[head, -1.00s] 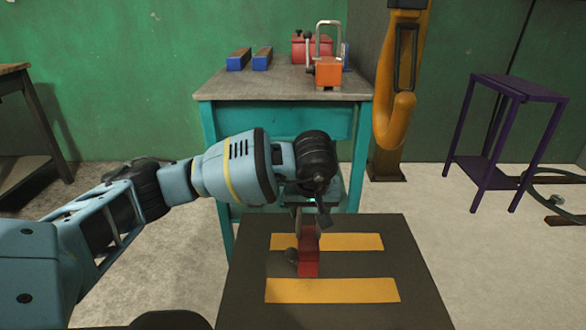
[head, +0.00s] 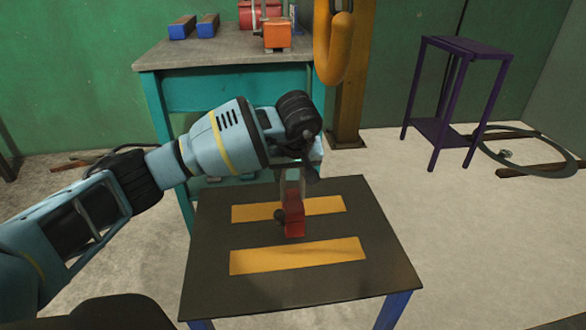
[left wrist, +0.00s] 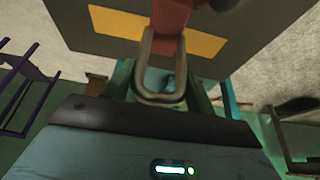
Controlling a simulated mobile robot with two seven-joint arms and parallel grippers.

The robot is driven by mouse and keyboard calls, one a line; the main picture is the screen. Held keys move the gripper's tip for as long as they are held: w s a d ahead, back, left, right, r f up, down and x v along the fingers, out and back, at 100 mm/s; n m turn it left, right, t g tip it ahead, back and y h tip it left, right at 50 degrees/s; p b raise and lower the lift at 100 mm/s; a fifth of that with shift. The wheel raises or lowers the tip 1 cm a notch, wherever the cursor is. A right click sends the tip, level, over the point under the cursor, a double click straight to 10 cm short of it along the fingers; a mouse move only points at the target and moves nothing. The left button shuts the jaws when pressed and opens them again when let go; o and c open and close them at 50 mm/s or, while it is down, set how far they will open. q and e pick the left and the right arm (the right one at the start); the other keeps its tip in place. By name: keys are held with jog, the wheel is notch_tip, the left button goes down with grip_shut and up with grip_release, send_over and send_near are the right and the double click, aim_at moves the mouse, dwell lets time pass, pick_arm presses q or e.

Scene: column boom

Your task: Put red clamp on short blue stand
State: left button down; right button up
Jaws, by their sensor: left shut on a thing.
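The red clamp (head: 294,215) hangs upright under my left gripper (head: 291,180), with a dark knob at its left side. My left gripper is shut on its metal loop; the loop (left wrist: 160,80) and part of the red body (left wrist: 170,14) show in the left wrist view. The short blue stand (head: 215,290) has a dark top with two yellow strips and blue legs. The clamp appears over the middle of this top, between the strips. I cannot tell whether its base touches the top. My right gripper is not in view.
Behind is a teal table (head: 175,58) with an orange clamp (head: 276,36), a red object and two blue blocks. An orange hook (head: 335,60) hangs right of it. A purple stand (head: 445,130) and a floor ring (head: 540,165) are at the right. Floor between is clear.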

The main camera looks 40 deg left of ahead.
pick_arm(q)
jog(key=shift+f, duration=0.8)
jog(key=shift+r, duration=0.1)
jog(key=c, duration=0.9)
grip_release()
jog(key=shift+f, duration=0.3)
jog(key=o, duration=0.4)
jog(key=p+v, duration=0.3)
jog(key=v, duration=0.9)
jog(key=shift+r, duration=0.2)
